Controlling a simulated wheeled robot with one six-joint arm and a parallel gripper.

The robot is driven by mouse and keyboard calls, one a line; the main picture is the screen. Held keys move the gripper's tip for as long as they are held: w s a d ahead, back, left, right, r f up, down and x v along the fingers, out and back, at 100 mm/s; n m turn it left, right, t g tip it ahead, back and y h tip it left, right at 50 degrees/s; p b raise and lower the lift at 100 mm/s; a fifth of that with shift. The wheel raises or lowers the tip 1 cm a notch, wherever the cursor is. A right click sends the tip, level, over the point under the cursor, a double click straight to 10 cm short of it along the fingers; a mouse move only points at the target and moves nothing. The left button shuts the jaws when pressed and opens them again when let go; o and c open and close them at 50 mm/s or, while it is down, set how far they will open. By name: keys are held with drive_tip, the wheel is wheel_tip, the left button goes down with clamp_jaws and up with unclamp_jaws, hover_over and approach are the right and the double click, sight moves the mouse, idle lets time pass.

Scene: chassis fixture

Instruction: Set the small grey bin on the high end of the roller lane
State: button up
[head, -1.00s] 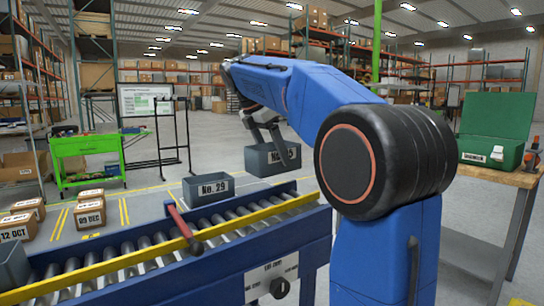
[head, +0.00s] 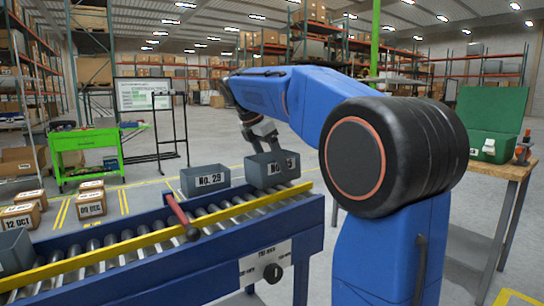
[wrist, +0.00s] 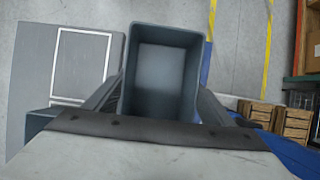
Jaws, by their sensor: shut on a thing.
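My gripper (head: 263,138) is shut on a small grey bin (head: 273,171) with a partly hidden white label. It holds the bin upright at the right end of the roller lane (head: 125,262). The bin's bottom is very near the rollers; I cannot tell if it touches. In the wrist view the held bin (wrist: 165,80) looks empty, with a finger at each side. A second grey bin labelled No. 29 (head: 206,181) stands just left of it, beyond the red bar. A third grey bin (head: 14,250) is at the lane's left end.
A red bar (head: 179,214) crosses the lane, and a yellow rail (head: 130,245) runs along its near side. Cardboard boxes (head: 91,200) stand at left. A green cart (head: 86,150) is behind. A wooden bench (head: 507,172) with a green case (head: 492,125) stands right.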

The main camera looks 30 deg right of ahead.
drive_tip(key=shift+d+f, duration=0.1)
drive_tip(key=shift+f, duration=1.85)
drive_tip(key=o, duration=0.8)
drive_tip(key=shift+o, duration=0.2)
drive_tip(key=shift+r, duration=2.25)
